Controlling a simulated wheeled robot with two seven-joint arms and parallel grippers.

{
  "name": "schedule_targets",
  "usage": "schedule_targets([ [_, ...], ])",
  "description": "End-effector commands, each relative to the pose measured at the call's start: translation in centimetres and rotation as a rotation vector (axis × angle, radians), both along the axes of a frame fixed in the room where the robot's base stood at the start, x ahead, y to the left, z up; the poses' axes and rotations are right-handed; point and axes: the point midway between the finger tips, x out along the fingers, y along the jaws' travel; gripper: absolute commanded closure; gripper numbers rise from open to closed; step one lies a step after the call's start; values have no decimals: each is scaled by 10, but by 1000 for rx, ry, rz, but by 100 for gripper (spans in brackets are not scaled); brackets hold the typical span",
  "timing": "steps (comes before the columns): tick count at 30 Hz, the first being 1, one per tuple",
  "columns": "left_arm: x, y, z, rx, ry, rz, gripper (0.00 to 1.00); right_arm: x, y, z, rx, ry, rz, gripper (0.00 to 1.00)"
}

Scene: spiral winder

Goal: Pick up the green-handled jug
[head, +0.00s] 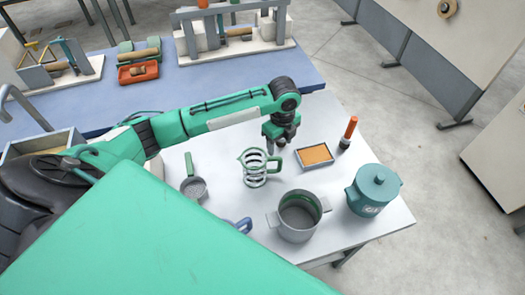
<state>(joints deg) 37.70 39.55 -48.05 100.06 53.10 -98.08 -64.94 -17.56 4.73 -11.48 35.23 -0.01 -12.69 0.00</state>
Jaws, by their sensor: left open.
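The green-handled jug (254,170) stands upright on the white table (362,222), left of the middle of its items. It has a banded clear-and-white body, a green rim, and a green handle on its right side. My left gripper (276,150) points down just above and behind the handle. It is open, and nothing shows between its fingers. I cannot tell whether a finger touches the handle. My right gripper is not in view.
A grey pot (298,220) stands in front of the jug, and a teal lidded canister (373,192) to its right. A green-handled strainer (193,186) lies left of the jug.

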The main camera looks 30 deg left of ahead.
Motion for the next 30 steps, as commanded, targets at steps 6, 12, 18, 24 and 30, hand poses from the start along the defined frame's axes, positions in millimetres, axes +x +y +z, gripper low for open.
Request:
schedule_targets([
  [6, -1, 0, -40, 0, 3, 1, 43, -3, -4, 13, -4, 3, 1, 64],
  [12, 0, 0, -57, 0, 0, 1, 43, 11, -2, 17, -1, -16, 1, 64],
  [18, -1, 0, -82, 1, 3, 1, 43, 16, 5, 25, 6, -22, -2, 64],
  [24, 0, 0, -107, 0, 0, 0, 43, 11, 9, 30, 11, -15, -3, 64],
  [30, 0, 1, -112, 1, -1, 0, 43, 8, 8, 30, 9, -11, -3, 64],
])
